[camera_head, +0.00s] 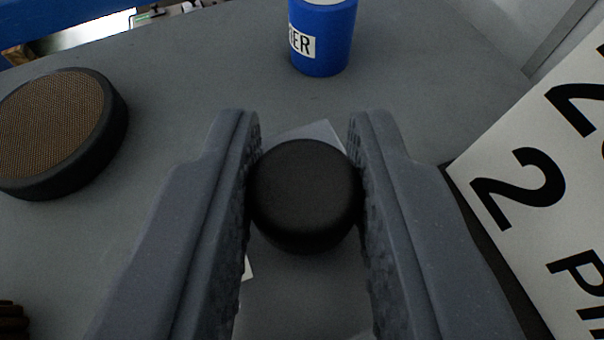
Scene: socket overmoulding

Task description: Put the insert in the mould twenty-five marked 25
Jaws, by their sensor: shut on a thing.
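My gripper (303,125) fills the lower middle of the head camera view, with its two grey fingers pointing away from me. It is shut on a black round object (305,195) with a smooth, rounded top. I cannot tell for sure whether this object is the insert. No mould marked 25 can be made out in this view.
A round black piece with a brown mesh face (52,128) lies at the left. A blue cup (322,38) with a label ending in "ER" stands at the back. A white sign (540,190) with black print is close on the right.

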